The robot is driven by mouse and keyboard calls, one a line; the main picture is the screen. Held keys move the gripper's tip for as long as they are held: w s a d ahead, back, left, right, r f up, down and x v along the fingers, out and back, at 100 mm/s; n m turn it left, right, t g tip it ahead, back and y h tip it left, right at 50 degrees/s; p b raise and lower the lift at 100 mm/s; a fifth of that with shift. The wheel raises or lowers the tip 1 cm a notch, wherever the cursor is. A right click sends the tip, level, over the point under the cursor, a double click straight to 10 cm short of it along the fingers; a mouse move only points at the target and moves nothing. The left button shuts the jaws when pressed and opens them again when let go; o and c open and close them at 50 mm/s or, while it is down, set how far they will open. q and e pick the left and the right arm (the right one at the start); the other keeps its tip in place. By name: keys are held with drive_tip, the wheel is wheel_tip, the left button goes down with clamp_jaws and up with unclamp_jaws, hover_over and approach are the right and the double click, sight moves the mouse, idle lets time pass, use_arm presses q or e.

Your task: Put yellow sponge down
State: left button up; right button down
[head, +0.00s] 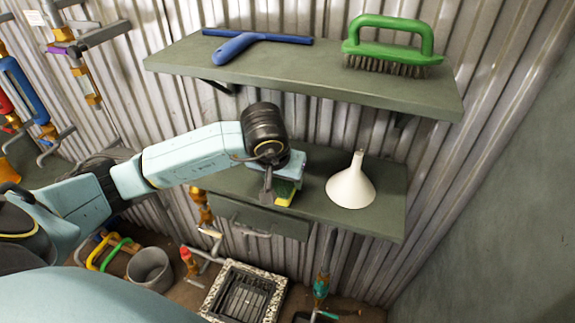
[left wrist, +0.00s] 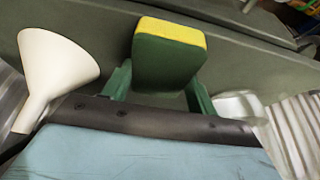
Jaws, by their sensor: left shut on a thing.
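The yellow sponge (left wrist: 168,52) has a yellow layer and a dark green layer. My left gripper (left wrist: 160,85) is shut on it, with one finger on each side in the left wrist view. In the head view the sponge (head: 284,192) shows just below my left gripper (head: 277,188), over the lower green shelf (head: 385,190). I cannot tell whether the sponge touches the shelf. My left wrist hides part of it. My right gripper is not in view.
A white funnel (head: 351,186) stands upside down on the lower shelf, right of the sponge. The upper shelf (head: 300,75) holds a blue squeegee (head: 240,45) and a green brush (head: 390,45). A floor drain grate (head: 243,293) lies below. A clear object (left wrist: 240,105) stands right of the gripper.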

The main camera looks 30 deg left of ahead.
use_arm(q)
drive_tip(key=w, duration=0.2)
drive_tip(key=w+a, duration=0.1)
drive_tip(key=w, duration=0.1)
drive_tip(key=shift+p, duration=0.3)
drive_tip(key=shift+f, duration=0.3)
drive_tip(key=shift+s, duration=0.1)
drive_tip(key=shift+f, duration=0.15)
drive_tip(key=o, duration=0.9)
